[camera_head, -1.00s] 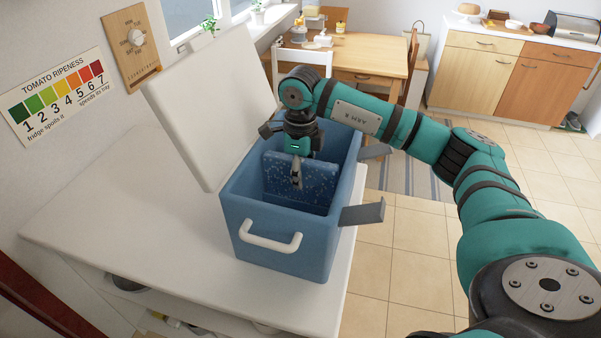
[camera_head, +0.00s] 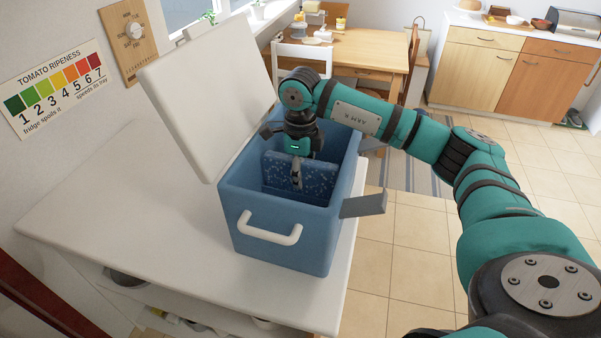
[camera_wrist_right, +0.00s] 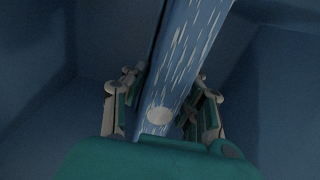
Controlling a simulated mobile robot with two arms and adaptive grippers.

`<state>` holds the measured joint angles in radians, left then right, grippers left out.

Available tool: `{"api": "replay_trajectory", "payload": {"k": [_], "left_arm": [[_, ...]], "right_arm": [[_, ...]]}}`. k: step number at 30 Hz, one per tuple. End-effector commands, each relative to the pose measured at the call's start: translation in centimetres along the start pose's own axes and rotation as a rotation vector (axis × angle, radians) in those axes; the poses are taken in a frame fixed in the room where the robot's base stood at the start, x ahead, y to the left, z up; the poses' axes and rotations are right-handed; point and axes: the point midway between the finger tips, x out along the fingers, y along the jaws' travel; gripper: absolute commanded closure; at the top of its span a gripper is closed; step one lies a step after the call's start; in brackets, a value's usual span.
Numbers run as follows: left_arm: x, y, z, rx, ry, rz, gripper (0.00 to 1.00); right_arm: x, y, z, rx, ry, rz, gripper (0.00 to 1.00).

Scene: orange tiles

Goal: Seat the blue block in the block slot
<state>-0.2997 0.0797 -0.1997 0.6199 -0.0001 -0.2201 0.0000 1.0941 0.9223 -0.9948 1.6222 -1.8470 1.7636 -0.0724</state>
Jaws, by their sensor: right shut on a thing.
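The blue block (camera_head: 318,181) is a flat, white-speckled slab standing upright inside the blue cooler box (camera_head: 266,209). My right gripper (camera_head: 297,180) reaches down into the box and is shut on the block. In the right wrist view, the fingers (camera_wrist_right: 165,103) sit on either side of the block's narrow edge (camera_wrist_right: 187,55). The block's lower part is hidden behind the box's front wall in the head view. I cannot make out the block slot or whether the block touches the floor of the box. My left gripper is not in view.
The box's white lid (camera_head: 206,92) stands open on the left. A white handle (camera_head: 269,229) is on the front, and a grey latch (camera_head: 364,204) sticks out on the right. The white counter (camera_head: 125,218) is clear on the left. A wooden table (camera_head: 362,55) stands behind.

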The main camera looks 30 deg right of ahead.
Motion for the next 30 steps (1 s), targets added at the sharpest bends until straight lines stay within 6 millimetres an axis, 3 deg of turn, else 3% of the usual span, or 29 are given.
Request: {"api": "replay_trajectory", "payload": {"k": [28, 29, 30], "left_arm": [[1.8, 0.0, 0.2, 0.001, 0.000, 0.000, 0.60], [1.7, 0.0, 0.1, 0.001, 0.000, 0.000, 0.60], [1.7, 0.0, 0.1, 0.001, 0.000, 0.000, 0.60]], "right_arm": [[2.3, 0.0, 0.0, 0.000, -0.002, -0.001, 1.00], [2.2, 0.0, 0.0, 0.000, -0.002, -0.001, 0.72], [2.2, 0.0, 0.0, 0.000, -0.002, -0.001, 0.67]]}}
